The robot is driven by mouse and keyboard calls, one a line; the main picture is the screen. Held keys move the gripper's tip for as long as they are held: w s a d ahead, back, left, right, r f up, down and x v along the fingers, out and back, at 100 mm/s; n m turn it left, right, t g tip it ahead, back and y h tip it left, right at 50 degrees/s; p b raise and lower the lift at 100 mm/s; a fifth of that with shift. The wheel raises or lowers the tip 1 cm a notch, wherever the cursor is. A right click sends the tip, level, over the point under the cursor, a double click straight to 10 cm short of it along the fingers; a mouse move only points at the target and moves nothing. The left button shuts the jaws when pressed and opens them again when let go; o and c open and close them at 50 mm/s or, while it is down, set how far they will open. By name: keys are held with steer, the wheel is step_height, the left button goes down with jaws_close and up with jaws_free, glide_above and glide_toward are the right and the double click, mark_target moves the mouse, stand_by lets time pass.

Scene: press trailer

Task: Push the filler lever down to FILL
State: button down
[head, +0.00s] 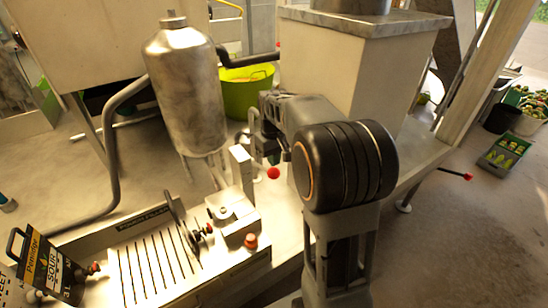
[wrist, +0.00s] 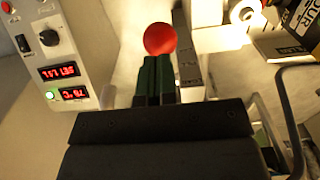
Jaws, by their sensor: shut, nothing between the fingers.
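The filler lever's red ball knob (head: 273,172) shows in the head view beside the upright filler post (head: 241,165), low and just left of my arm. In the wrist view the red knob (wrist: 160,38) sits just past the tips of my gripper (wrist: 155,68). The dark green fingers are together with nothing between them. The fingertips overlap the knob's lower edge in that view; I cannot tell whether they touch it. A metal plate with lettering (wrist: 188,50) stands right of the knob. The lever's rod is mostly hidden.
A slatted filling bench (head: 155,262) holds a box marked SOUR (head: 45,262) at its left end. A steel tank (head: 187,90) and a green tub (head: 245,92) stand behind. A control panel with red readouts (wrist: 62,72) is at left in the wrist view.

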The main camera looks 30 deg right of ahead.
mark_target(276, 172)
steer(key=shift+f+b, duration=0.5)
steer(key=shift+f, duration=0.3)
steer(key=shift+s+d+f+b, duration=0.1)
steer(key=shift+s+f+b, duration=0.2)
steer(key=shift+f+b, duration=0.5)
steer(key=shift+s+f+b, duration=0.3)
steer(key=shift+f+b, duration=0.4)
steer(key=shift+f, duration=0.05)
steer(key=f+b, duration=0.2)
steer(key=f, duration=0.1)
steer(key=f+b, duration=0.1)
steer(key=shift+s+f, duration=0.25)
steer(key=shift+r, duration=0.15)
step_height(276, 172, up, 10)
steer(key=p, duration=0.8)
